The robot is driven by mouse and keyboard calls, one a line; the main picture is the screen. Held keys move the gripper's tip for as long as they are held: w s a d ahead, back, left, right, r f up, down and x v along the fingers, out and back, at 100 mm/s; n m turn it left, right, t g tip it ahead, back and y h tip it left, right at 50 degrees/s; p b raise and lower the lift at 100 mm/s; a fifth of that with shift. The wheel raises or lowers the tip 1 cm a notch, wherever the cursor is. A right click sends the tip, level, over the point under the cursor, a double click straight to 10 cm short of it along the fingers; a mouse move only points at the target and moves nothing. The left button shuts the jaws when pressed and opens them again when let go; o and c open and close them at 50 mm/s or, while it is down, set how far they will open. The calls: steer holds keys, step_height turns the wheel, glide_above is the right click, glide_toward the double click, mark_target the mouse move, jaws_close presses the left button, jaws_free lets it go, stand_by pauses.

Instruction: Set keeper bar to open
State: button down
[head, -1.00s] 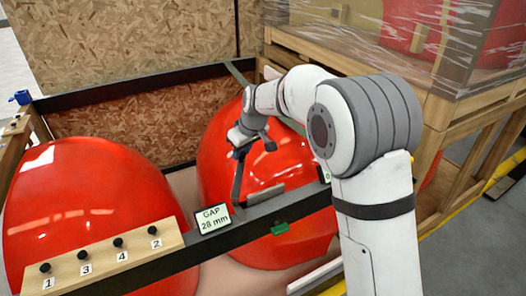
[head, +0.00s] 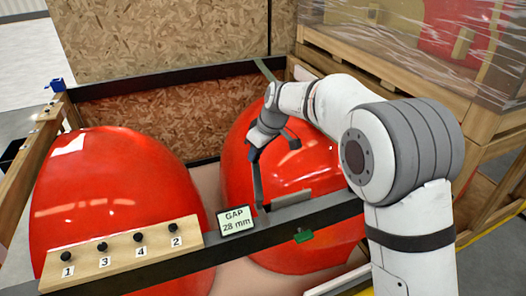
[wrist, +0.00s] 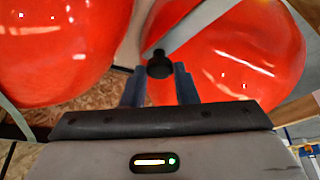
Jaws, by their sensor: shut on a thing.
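The keeper bar (head: 258,182) is a dark narrow bar rising steeply from the black beam (head: 330,210), its top leaning slightly left in the head view. In the wrist view it is a grey strip (wrist: 205,22) running up and right from a round black knob (wrist: 160,68). My gripper (head: 256,148) is at the bar's upper end. In the wrist view my gripper (wrist: 160,80) is shut on the knob, with one finger on each side. The fingertips are small and partly hidden in the head view.
Two red nosecones (head: 110,190) (head: 285,160) stand in the crate behind the beam. A "GAP 28 mm" display (head: 236,220) and a wooden strip with numbered knobs (head: 120,256) sit left of the bar. A wrapped crate stands at right.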

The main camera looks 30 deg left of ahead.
steer(key=shift+s+a+f, duration=0.1)
steer(key=shift+s+f, duration=0.1)
steer(key=shift+f, duration=0.05)
steer(key=c, duration=1.3)
jaws_free()
steer(key=shift+a, duration=0.1)
steer(key=shift+c, duration=0.2)
steer(key=shift+o, duration=1.1)
steer(key=shift+r, duration=0.1)
steer(key=v, duration=0.7)
steer(key=shift+r, duration=0.3)
